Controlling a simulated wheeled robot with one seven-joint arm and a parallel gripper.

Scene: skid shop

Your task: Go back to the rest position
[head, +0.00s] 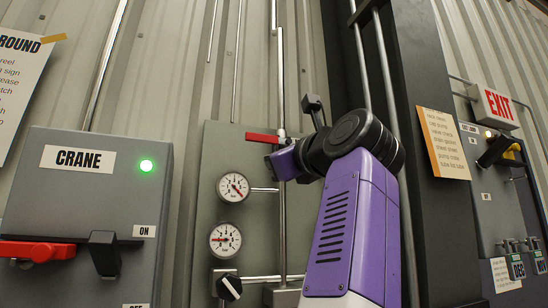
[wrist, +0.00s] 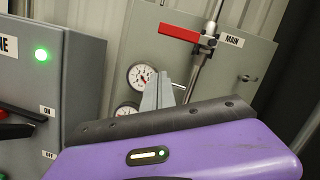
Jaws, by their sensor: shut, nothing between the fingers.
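My gripper (wrist: 158,90) shows in the wrist view as two grey fingers close together above its black bar and purple body. It is shut and holds nothing. The fingers stand in front of the grey gauge panel (wrist: 120,60) and partly overlap a pressure gauge in that view. In the head view my purple arm is raised in front of the right part of the same panel (head: 210,150). Its dark wrist joint is near the red-handled valve, and the fingertips cannot be made out there.
A CRANE box (head: 60,195) with a lit green lamp (head: 146,165) and a red handle (head: 38,251) stands left. The red valve handle (head: 263,137) and two gauges (head: 232,187) are on the panel. A dark column (head: 440,230) and an EXIT sign (head: 495,107) are right.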

